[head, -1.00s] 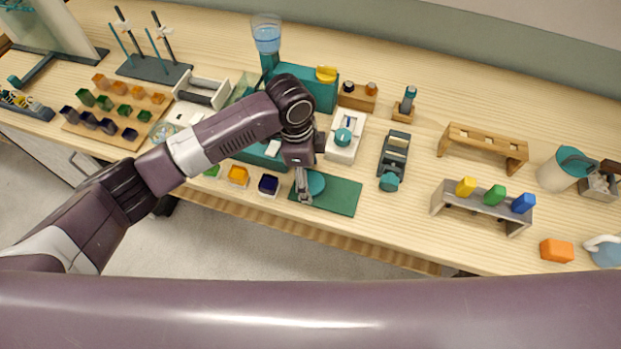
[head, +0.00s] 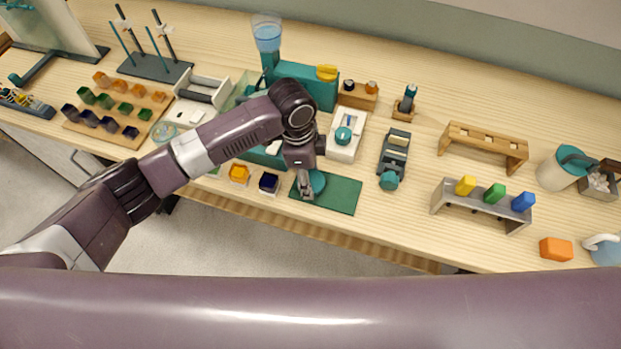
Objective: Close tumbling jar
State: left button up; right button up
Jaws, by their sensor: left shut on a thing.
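A teal round piece, which looks like a lid (head: 317,182), is at the left part of a dark green mat (head: 338,196) near the table's front edge. My left gripper (head: 306,192) points down at its left side and is shut on it; the wrist hides part of it. I cannot tell whether the piece touches the mat. I cannot tell which of these belongs to the tumbling jar. My right gripper is not in view.
Small orange (head: 239,172) and dark blue (head: 268,183) cups stand left of the mat. A white device (head: 345,138) and a dark device (head: 393,155) stand behind it. A grey rack (head: 484,207) with coloured blocks is to the right. Bare wood lies between mat and rack.

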pick_arm(q)
notch_tip(320, 180, up, 20)
jog(key=b, duration=0.3)
dwell(0.5)
jog(key=s+a+f+n+t+y+b, duration=0.1)
jog(key=s+a+n+b, duration=0.1)
jog(key=a+n, duration=1.6)
jog(key=shift+a+n+t, duration=0.3)
jog(key=shift+a+n, duration=0.1)
jog(key=shift+n, duration=0.3)
jog(key=shift+s+f, duration=0.1)
